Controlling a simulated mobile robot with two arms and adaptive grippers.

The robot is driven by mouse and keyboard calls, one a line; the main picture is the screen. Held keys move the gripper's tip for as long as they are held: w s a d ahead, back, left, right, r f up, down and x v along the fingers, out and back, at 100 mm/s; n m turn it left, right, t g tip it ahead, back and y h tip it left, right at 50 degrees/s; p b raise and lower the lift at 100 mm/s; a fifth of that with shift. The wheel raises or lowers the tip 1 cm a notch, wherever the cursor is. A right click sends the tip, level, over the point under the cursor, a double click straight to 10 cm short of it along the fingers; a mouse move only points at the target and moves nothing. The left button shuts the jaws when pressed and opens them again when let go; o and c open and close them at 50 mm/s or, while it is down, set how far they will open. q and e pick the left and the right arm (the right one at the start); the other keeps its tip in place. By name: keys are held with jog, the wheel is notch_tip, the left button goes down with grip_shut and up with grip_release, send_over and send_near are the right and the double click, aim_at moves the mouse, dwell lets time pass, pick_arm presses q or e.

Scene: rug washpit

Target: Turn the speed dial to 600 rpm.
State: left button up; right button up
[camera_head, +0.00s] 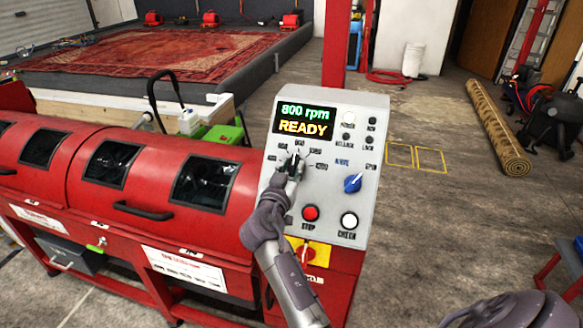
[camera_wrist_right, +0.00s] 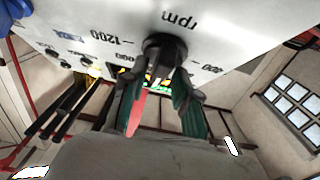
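The black speed dial (camera_wrist_right: 165,48) sits on the pale sloped control panel (camera_head: 336,224), in a ring of rpm labels. In the head view my right gripper (camera_head: 291,166) is at the dial and covers most of it. In the right wrist view its two fingers (camera_wrist_right: 160,82) stand on either side of the dial, apart from each other. I cannot tell whether they press on it. The display (camera_head: 304,120) reads 800 rpm and READY. In the wrist view the labels 1200 and 400 show upside down. My left gripper is not in view.
A blue knob (camera_head: 352,183), a red stop button (camera_head: 311,213), a white button (camera_head: 349,220) and a red-yellow switch (camera_head: 307,253) are close to my right arm. The red machine drum (camera_head: 130,170) lies left of the panel. Open floor lies to the right.

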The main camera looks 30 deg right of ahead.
grip_shut()
jog(key=shift+s+d+r+n+t+y+p, duration=0.1)
jog(key=shift+n+t+y+p, duration=0.35)
jog(key=shift+n, duration=0.25)
jog(key=shift+d+r+n+t+y+p, duration=0.1)
jog(key=shift+n+t+y+p, duration=0.3)
jog(key=shift+n, duration=0.3)
jog(key=n+t+y+p, duration=0.1)
jog(key=n+y+p, duration=0.1)
jog(key=n+p, duration=0.1)
jog(key=n+y+p, duration=0.2)
jog(key=n+p, duration=0.1)
jog(key=p, duration=0.1)
jog(key=shift+s+d+r+n+t, duration=0.1)
jog(key=shift+r+n+t, duration=0.1)
jog(key=shift+n+t, duration=0.15)
jog(key=shift+f+n+y+p, duration=0.2)
jog(key=shift+n+y+p, duration=0.35)
jog(key=shift+n+p, duration=0.35)
jog(key=shift+o, duration=1.9)
grip_release()
jog(key=shift+f, duration=0.1)
